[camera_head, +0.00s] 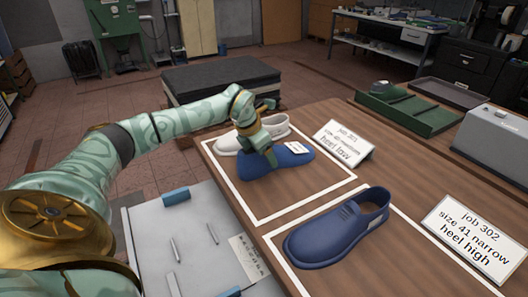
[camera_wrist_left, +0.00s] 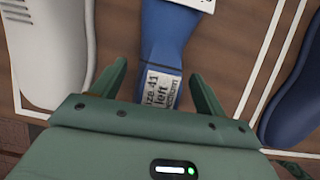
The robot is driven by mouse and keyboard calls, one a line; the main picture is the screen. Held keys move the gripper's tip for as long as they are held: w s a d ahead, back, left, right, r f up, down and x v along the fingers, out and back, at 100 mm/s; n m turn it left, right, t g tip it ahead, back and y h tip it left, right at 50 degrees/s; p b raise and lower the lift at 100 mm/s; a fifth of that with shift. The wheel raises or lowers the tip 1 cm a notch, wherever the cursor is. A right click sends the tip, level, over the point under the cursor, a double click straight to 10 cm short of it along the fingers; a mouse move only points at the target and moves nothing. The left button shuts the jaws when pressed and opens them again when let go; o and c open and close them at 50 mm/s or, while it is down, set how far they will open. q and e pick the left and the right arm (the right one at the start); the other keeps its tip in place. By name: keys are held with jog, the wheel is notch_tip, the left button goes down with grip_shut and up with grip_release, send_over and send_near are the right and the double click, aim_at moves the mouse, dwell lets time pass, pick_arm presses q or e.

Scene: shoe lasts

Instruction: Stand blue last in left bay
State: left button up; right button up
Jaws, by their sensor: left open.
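The blue last (camera_head: 288,158) lies in the far white-outlined area (camera_head: 262,217) of the wooden bench, beside a white shoe (camera_head: 226,143). My left gripper (camera_head: 270,158) is above its left part, hiding some of it. In the left wrist view the blue last (camera_wrist_left: 163,45) passes between the open fingers of my left gripper (camera_wrist_left: 158,72); its label reads size 41, left. Gaps show on both sides, and the fingers do not visibly grip it. A green tray with a divider (camera_head: 408,113) stands farther back. My right gripper is not in view.
A dark blue shoe (camera_head: 338,232) stands in the near outlined area. A heel low card (camera_head: 343,143) and a heel high card (camera_head: 470,238) stand on the bench. A grey box (camera_head: 495,140) is at the right. Bare bench lies between the cards and tray.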

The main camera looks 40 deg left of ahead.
pick_arm(q)
jog(key=p+v, duration=0.3)
jog(key=v, duration=1.3)
jog(key=shift+p, duration=0.4)
jog(key=shift+s, duration=0.1)
